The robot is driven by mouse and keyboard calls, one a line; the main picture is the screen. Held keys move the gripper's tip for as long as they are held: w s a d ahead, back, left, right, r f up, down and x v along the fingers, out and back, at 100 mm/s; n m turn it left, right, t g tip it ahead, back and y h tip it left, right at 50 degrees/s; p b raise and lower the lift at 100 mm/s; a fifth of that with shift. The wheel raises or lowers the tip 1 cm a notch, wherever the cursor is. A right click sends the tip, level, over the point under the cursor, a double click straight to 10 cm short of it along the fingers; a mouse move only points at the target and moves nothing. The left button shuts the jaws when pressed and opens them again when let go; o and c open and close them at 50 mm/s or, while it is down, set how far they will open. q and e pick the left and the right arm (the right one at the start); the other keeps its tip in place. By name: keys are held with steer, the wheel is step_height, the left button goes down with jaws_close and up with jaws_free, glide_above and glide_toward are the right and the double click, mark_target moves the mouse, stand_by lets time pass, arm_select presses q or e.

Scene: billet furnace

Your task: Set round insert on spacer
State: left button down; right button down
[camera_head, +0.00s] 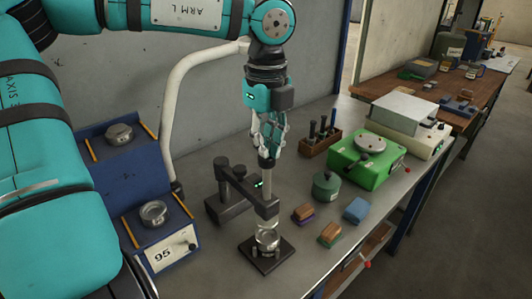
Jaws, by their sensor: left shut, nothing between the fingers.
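My left gripper (268,160) is shut, fingers pointing down, with nothing seen between them. It is above a dark stand (236,185), whose arm reaches over a black square plate (263,262). A pale, ring-like round piece (267,239) sits on that plate under the arm's end. Two round metal pieces lie on the blue angled rack: one on the upper part (119,134), one on the lower part (153,211). I cannot tell for sure which piece is the insert and which the spacer. My right gripper is not in view.
A green box device (366,163), a green round pot (326,188), a wooden tool holder (320,141) and several small blocks (330,234) stand to the right. A white curved tube (172,110) rises behind the rack. The bench's front right edge is near the blocks.

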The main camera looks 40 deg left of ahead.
mark_target(267, 164)
arm_select(q)
steer(key=shift+f+b, duration=2.25)
steer(key=shift+f, duration=0.25)
steer(key=shift+r, duration=0.1)
steer(key=shift+r+p, duration=2.15)
steer(key=shift+r, duration=1.3)
